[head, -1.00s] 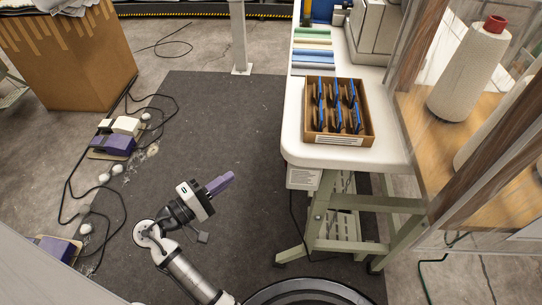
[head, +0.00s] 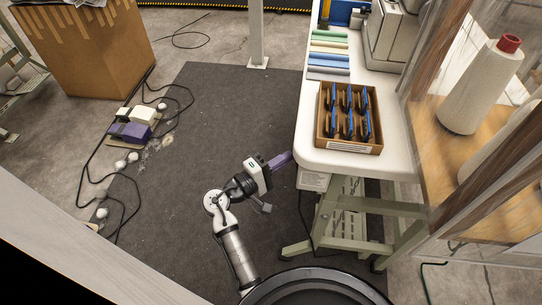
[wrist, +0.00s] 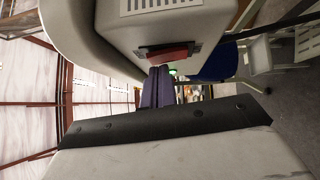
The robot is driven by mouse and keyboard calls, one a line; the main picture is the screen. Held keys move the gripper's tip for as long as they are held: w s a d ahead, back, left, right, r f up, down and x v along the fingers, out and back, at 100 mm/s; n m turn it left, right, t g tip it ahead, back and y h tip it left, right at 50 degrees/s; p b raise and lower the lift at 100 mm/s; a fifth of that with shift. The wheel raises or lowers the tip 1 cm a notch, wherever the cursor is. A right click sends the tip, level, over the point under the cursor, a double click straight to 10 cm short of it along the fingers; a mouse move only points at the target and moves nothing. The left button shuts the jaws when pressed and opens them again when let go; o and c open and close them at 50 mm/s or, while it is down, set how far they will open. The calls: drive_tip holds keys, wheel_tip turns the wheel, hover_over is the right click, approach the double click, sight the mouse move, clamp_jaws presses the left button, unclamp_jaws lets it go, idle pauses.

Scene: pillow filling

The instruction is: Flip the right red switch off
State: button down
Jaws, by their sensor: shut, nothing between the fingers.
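A red switch (wrist: 172,54) in a dark surround shows on the end face of a pale box (wrist: 190,22) in the wrist view. It is the only red switch I can make out, and its on or off position is unclear. My gripper (wrist: 158,70) has purple fingers, shut and empty, with the tips just below the switch in the picture; I cannot tell whether they touch. In the head view my gripper (head: 289,157) is at the left edge of the white table (head: 330,160). The pale box (head: 313,181) hangs under the tabletop there; its switch is hidden.
A cardboard tray (head: 348,148) of blue-topped items stands on the table near its front. Green table legs (head: 345,215) are below. A glass-sided cabinet with a thread cone (head: 480,85) stands at right.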

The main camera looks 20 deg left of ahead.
drive_tip(key=shift+w+d+r, duration=0.1)
drive_tip(key=shift+d, duration=0.1)
drive_tip(key=shift+d+m, duration=0.15)
drive_tip(key=shift+m, duration=0.15)
idle(0.4)
